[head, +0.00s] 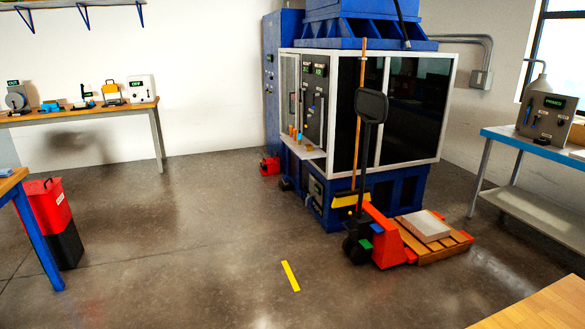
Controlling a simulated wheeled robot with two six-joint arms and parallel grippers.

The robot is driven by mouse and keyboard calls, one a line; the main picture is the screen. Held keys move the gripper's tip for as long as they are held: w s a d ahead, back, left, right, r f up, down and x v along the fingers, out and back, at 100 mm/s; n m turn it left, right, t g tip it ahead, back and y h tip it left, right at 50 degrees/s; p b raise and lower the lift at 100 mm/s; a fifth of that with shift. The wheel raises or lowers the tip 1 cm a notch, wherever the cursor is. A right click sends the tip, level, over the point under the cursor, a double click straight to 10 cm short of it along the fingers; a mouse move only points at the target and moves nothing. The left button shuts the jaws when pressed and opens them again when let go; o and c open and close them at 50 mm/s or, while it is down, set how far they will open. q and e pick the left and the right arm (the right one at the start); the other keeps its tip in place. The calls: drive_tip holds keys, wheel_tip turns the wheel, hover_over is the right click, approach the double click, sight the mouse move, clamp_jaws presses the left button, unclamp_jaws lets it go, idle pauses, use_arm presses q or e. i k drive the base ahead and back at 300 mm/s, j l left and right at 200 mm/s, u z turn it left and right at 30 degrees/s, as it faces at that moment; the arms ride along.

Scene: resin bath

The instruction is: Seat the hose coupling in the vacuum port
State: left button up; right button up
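Neither of my grippers is in view. I cannot make out a hose coupling or a vacuum port for certain at this distance. A grey control box (546,117) with a lit display reading "PRIMED" stands on the blue-topped table (532,146) at the right. A pale vessel with a curved spout (539,88) stands behind it. A large blue and white enclosed machine (345,110) with dark windows stands at the back centre. Its front has panels with displays, and small orange items (295,133) sit on its ledge.
A pallet jack (378,235) with a wooden pallet and a pale box (424,226) stands before the machine. A broom (358,130) leans there. A red and black bin (53,222) stands left. A bench (100,112) with devices lines the back wall. The centre-left floor is clear.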

sight(313, 141)
drive_tip(key=i+j, duration=0.15)
drive_tip(key=i, duration=0.4)
drive_tip(key=i+j, duration=0.15)
drive_tip(key=i, duration=0.4)
drive_tip(key=i+j, duration=0.15)
drive_tip(key=i, duration=0.4)
drive_tip(key=i+l, duration=0.25)
drive_tip(key=i, duration=0.2)
drive_tip(key=i+l, duration=0.25)
drive_tip(key=i, duration=0.2)
drive_tip(key=i+l+u, duration=0.1)
drive_tip(key=i+l, duration=0.15)
drive_tip(key=i, duration=0.2)
drive_tip(key=i+l, duration=0.1)
drive_tip(key=l, duration=0.4)
drive_tip(key=i+j+z, duration=0.15)
drive_tip(key=i, duration=0.55)
